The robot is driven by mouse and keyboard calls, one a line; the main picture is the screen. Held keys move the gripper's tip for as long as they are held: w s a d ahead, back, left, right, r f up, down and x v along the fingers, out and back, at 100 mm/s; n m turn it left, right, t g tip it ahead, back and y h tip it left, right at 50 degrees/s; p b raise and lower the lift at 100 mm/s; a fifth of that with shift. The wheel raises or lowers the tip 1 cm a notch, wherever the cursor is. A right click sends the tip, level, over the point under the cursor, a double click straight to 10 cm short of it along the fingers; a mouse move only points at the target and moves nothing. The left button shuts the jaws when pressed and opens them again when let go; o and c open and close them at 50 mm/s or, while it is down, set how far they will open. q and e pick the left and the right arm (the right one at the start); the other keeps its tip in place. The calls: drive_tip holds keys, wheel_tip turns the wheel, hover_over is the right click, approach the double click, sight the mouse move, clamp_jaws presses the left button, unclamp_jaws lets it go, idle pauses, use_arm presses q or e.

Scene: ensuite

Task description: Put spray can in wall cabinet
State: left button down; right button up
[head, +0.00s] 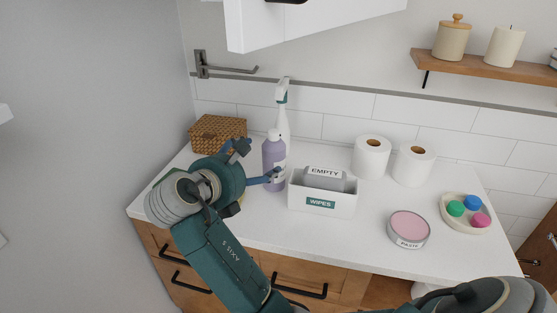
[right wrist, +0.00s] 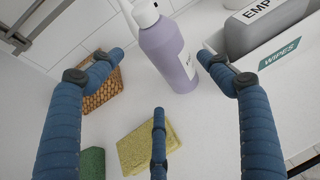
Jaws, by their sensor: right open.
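The spray can, a light purple can with a rounded shoulder and white cap (head: 273,158), stands upright on the white counter near the wall. It also shows in the right wrist view (right wrist: 170,52). My right gripper (head: 258,163) is open, with its fingers spread just left of the can in the head view. In the right wrist view the can is ahead, between and beyond the fingertips; I cannot tell whether any finger touches it. The white wall cabinet (head: 310,22) shows only its lower part at the top; its inside is hidden. My left gripper is not in view.
A white spray bottle (head: 283,108) stands close behind the can. A wicker basket (head: 217,130) is left, a white WIPES bin (head: 322,203) right. Paper rolls (head: 371,158), a pink-topped tin (head: 408,228) and a tray sit farther right. A yellow sponge (right wrist: 140,150) lies below the gripper.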

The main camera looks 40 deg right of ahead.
sight(264, 159)
drive_tip(key=x, duration=0.3)
drive_tip(key=shift+w+d+f, duration=0.1)
drive_tip(key=shift+d, duration=0.2)
drive_tip(key=x, duration=0.4)
drive_tip(key=shift+d, duration=0.25)
drive_tip(key=shift+w+d+f, duration=0.15)
drive_tip(key=shift+d, duration=0.2)
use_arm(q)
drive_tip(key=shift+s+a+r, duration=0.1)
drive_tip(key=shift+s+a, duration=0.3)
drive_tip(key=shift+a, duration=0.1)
use_arm(e)
drive_tip(key=shift+a, duration=0.1)
drive_tip(key=shift+c, duration=0.3)
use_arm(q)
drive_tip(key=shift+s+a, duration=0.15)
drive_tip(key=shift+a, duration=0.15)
use_arm(e)
drive_tip(key=c, duration=1.2)
